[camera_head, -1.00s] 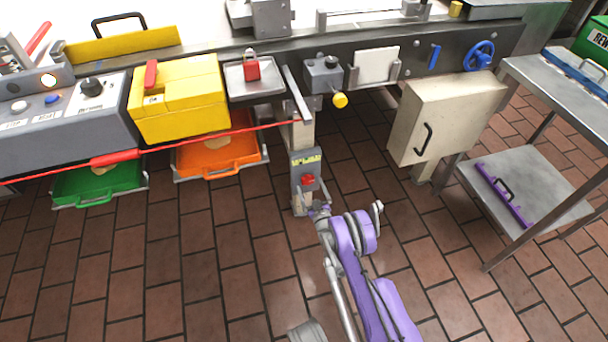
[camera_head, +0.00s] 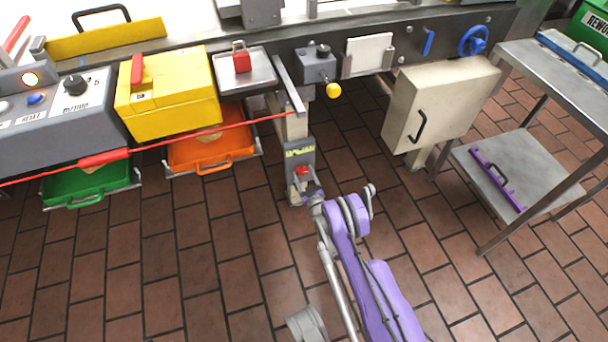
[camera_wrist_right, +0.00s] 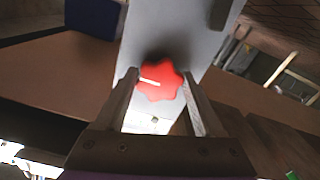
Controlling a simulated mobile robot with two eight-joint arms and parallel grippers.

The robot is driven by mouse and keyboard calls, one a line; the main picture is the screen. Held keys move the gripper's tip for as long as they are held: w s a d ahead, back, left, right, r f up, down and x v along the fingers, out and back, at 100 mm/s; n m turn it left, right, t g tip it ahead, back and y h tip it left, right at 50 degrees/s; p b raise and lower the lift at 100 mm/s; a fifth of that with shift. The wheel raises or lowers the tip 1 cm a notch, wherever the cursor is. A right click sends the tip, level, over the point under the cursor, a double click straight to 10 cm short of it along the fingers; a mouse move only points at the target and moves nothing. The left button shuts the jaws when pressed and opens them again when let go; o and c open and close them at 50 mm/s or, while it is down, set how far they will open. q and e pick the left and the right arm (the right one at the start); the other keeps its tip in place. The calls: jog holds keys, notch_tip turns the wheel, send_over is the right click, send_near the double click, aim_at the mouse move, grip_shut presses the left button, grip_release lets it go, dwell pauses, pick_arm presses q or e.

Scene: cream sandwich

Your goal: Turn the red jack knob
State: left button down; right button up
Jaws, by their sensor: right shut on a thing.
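The red jack knob (camera_head: 302,171) sits low on the front of a grey jack post (camera_head: 299,150) under the machine. In the right wrist view the lobed red knob (camera_wrist_right: 160,82) with a white mark lies between the two fingers of my right gripper (camera_wrist_right: 160,92). The fingers stand on either side of the knob and are closed on it. In the head view my right gripper (camera_head: 310,192) is at the knob, its tips small and partly hidden by the wrist. My left gripper is not in view.
Orange (camera_head: 209,166) and green (camera_head: 62,187) trays hang under the machine at left, behind a red pull cord (camera_head: 215,132). A cream cabinet (camera_head: 440,95) and a steel cart (camera_head: 540,180) stand at right. The tiled floor around my arm is clear.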

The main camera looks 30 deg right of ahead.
jog(key=shift+m, duration=0.3)
jog(key=m, duration=0.4)
jog(key=shift+w, duration=0.1)
jog(key=m, duration=0.4)
jog(key=shift+a+r+p, duration=0.1)
jog(key=shift+p, duration=0.3)
jog(key=m, duration=0.4)
jog(key=shift+a+m, duration=0.1)
jog(key=shift+m, duration=0.3)
jog(key=shift+r+m+p, duration=0.1)
jog(key=shift+m+p, duration=0.35)
jog(key=shift+m, duration=1.55)
jog(key=shift+m, duration=0.3)
jog(key=o, duration=1.4)
jog(key=shift+c, duration=0.2)
